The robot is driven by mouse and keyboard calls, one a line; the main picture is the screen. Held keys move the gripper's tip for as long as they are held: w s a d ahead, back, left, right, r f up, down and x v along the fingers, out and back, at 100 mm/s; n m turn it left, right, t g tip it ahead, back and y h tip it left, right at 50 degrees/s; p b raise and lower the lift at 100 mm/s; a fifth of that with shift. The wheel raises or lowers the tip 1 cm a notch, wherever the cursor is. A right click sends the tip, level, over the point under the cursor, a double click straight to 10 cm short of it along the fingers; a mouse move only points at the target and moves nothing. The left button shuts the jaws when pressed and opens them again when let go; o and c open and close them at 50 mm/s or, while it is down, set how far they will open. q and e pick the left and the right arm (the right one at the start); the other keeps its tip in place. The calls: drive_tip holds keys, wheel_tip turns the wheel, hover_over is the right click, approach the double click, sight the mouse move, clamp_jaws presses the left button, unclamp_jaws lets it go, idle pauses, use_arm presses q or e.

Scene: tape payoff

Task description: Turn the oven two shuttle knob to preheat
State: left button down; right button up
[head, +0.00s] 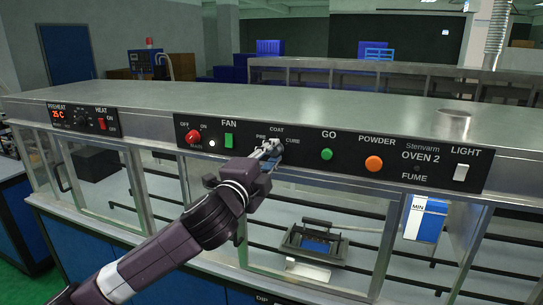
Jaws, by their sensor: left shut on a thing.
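The black control panel of oven two (400,168), lettered "Stenvarm OVEN 2", runs along the cabinet's upper front. The shuttle knob (277,145) sits among the labels PRE, COAT and CURE. My left gripper (268,152) is at the knob, shut on it, with the arm reaching up from the lower left. The gripper covers much of the knob, so I cannot tell which label it points to. My right gripper is not in view.
Beside the knob are a red button (193,136), a green fan switch (229,140), a green GO button (326,154) and an orange powder button (373,163). A preheat panel (83,120) reading about 25 C is at left. Glazed doors lie below.

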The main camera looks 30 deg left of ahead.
use_arm(q)
drive_tip(key=shift+n, duration=0.4)
